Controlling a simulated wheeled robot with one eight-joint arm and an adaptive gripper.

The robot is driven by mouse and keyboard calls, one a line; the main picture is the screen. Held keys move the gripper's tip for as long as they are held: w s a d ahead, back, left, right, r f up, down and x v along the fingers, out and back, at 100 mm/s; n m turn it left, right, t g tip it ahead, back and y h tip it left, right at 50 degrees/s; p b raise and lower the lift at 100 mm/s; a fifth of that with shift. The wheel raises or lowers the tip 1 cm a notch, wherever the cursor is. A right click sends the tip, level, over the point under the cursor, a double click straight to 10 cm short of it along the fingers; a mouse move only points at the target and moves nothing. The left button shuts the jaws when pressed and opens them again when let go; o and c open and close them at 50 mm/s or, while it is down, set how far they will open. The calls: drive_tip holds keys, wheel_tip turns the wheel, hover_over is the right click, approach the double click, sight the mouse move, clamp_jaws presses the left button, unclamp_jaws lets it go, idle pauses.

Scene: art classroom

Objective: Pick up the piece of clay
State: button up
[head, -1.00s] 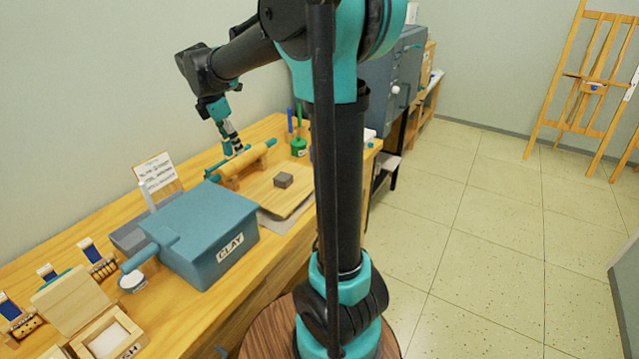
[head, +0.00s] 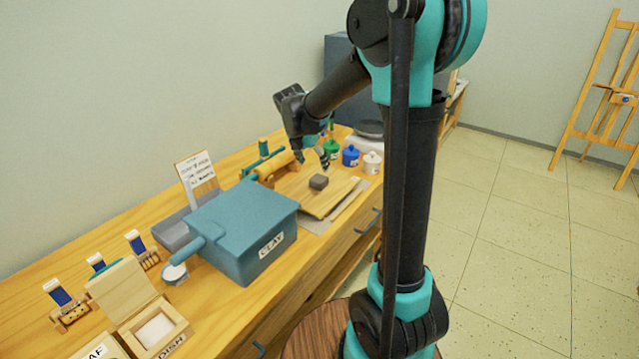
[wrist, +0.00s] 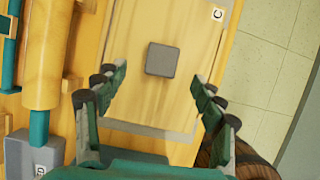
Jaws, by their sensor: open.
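The piece of clay (head: 318,182) is a small dark grey block lying on a wooden board (head: 300,202) on the table. In the wrist view the clay (wrist: 162,59) is a rounded square on the pale board (wrist: 130,20), ahead of the fingertips and roughly centred between them. My gripper (head: 312,160) is above the board, close to the clay in the head view. In the wrist view my gripper (wrist: 160,80) is open, with its two fingers spread wide and nothing between them. No contact with the clay shows.
A rolling pin (head: 274,164) lies on a stand left of the board. A blue box marked CLAY (head: 240,228) stands nearer. Green (head: 332,150), blue (head: 351,156) and white (head: 372,163) pots stand behind the board. An open wooden box (head: 150,320) and a sign (head: 196,170) are further left.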

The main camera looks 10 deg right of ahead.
sight(319, 181)
drive_tip(key=shift+x, duration=1.25)
drive_tip(key=shift+s+x, duration=0.15)
drive_tip(key=shift+x, duration=1.15)
drive_tip(key=shift+s+x, duration=0.15)
drive_tip(key=shift+x, duration=1.15)
drive_tip(key=shift+f, duration=0.1)
drive_tip(key=shift+c, duration=0.3)
drive_tip(key=c, duration=1.3)
